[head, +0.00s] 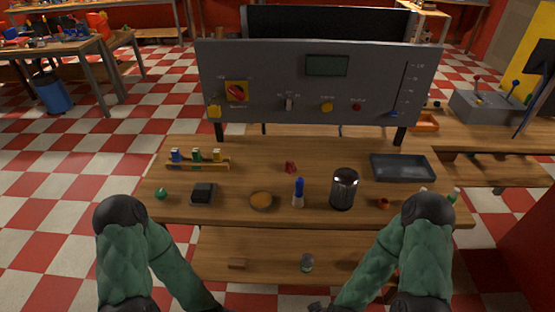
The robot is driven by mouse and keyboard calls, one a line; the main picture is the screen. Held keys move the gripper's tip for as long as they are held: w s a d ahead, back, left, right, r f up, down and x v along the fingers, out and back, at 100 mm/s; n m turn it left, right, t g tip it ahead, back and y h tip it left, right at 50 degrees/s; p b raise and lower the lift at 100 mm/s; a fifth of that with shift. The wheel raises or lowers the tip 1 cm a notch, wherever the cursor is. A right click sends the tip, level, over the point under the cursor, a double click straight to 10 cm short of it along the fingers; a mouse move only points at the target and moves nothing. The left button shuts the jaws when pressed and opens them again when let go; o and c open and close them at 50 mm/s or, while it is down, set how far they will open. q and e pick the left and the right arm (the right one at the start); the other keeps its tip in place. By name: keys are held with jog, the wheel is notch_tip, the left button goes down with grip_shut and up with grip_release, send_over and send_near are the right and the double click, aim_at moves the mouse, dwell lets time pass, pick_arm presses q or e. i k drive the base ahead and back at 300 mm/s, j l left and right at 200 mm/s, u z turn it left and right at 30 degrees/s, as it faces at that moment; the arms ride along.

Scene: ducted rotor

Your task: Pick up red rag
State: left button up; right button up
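A small red object (290,167) lies on the wooden workbench (330,150), a little behind the blue and white bottle; it may be the red rag, but it is too small to tell if it is cloth. Nothing touches it. Both of my green-sleeved arms reach down at the lower left and lower right. Their grippers fall below the picture's bottom edge, so I cannot see them.
A metal canister (344,188), the blue and white bottle (298,192), a brown bowl (261,201) and a black box (203,193) stand near the front. A dark tray (403,167) sits right, a vial rack (198,161) left. A control panel (320,90) rises behind.

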aim_at(290, 168)
jog(key=i+j+z, duration=0.15)
jog(key=j+z, duration=0.15)
jog(key=i+j+z, duration=0.25)
jog(key=j, duration=0.15)
jog(key=j+z, duration=0.3)
